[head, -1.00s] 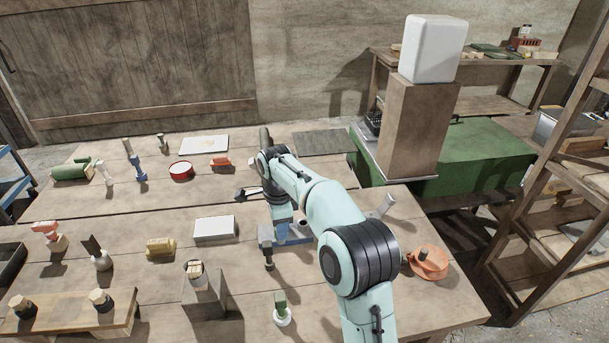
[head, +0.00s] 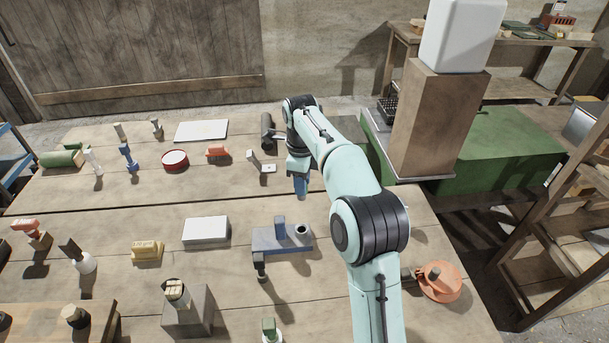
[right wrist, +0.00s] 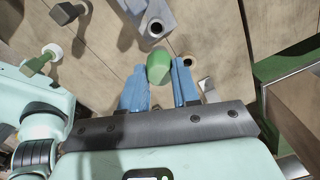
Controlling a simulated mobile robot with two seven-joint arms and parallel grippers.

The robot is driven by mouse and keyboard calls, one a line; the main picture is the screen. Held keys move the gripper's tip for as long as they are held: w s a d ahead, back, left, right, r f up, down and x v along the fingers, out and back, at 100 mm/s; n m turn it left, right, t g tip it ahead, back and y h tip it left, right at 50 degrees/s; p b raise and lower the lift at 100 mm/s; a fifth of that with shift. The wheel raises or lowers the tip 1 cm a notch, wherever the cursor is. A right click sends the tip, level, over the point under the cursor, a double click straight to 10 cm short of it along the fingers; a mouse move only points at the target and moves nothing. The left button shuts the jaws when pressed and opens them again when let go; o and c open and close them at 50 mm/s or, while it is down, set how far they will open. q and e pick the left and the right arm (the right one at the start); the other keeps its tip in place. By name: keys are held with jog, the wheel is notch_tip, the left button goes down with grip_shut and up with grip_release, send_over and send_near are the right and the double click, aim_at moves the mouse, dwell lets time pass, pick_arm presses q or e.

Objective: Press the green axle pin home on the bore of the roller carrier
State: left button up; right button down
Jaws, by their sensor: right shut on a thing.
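The green axle pin (right wrist: 158,66) is between the blue fingers of my right gripper (right wrist: 160,90) in the right wrist view. In the head view the same gripper (head: 301,187) points down, and the pin does not show there. The roller carrier (head: 264,241) is a blue-grey block on the table with an upright post and a round bore (head: 302,230). The gripper appears just behind the bore in that view. In the right wrist view the bore (right wrist: 155,27) lies just beyond the pin, which is apart from it. My left gripper is not in view.
A white box (head: 206,231) lies left of the carrier. A grey block (head: 188,312) and a green-topped piece (head: 269,328) stand nearer. An orange disc-shaped part (head: 438,281) is on the right. A brown pillar (head: 433,120) with a white block rises behind right.

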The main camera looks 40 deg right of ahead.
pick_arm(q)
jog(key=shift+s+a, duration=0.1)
pick_arm(e)
jog(key=shift+s+a, duration=0.1)
notch_tip(320, 180, down, 4)
jog(key=shift+r+b, duration=0.1)
jog(key=shift+b, duration=0.55)
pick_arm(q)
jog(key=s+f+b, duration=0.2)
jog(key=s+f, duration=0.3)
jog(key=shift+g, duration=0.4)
pick_arm(e)
notch_tip(320, 180, down, 8)
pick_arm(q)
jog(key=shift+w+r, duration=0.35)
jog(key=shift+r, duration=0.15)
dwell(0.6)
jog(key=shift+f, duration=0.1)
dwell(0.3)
